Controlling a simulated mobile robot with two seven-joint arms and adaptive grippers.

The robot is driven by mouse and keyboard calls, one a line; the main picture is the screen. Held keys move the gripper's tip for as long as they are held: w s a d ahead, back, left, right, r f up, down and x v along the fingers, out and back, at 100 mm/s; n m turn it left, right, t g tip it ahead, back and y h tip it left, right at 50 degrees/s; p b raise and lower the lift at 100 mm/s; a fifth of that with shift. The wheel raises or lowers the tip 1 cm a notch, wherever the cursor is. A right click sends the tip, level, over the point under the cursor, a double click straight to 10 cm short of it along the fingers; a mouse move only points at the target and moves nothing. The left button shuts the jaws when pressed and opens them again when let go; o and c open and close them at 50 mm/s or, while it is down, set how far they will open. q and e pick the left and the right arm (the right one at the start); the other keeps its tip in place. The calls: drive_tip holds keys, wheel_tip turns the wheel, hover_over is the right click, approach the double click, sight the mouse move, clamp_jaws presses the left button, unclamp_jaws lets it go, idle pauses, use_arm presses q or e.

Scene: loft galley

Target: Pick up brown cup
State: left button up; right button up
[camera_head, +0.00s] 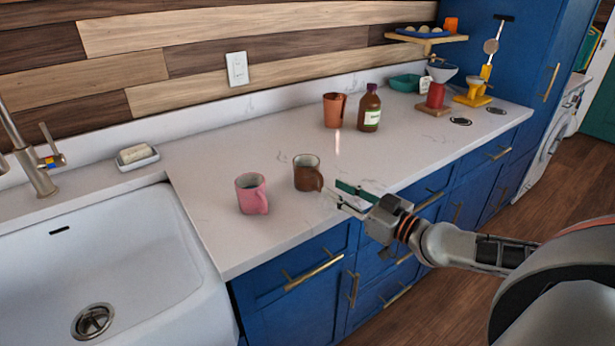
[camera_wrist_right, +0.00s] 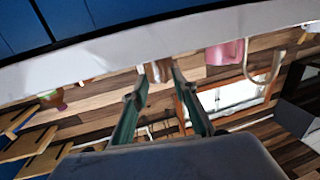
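In the right wrist view the two green-backed fingers (camera_wrist_right: 160,80) are apart. A small brownish shape shows between their tips, too small to identify surely. The pink mug (camera_wrist_right: 226,52) shows beside them. My left gripper is not in view.
A taller orange-brown cup (camera_head: 334,112) and a brown bottle (camera_head: 369,110) stand farther back on the counter. A white sink (camera_head: 120,255) is at the left. The counter's front edge runs below my right gripper. Counter between the cups and bottle is clear.

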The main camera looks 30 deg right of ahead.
sight(322, 183)
drive_tip(key=shift+w+a+r, duration=0.15)
drive_tip(key=shift+w+a, duration=0.25)
drive_tip(key=shift+w, duration=0.3)
drive_tip(key=shift+w+a+r, duration=0.1)
drive_tip(key=shift+w+a, duration=0.25)
drive_tip(key=shift+w, duration=0.3)
drive_tip(key=shift+x, duration=1)
drive_tip(key=shift+f, duration=0.15)
drive_tip(key=shift+c, duration=0.4)
clamp_jaws()
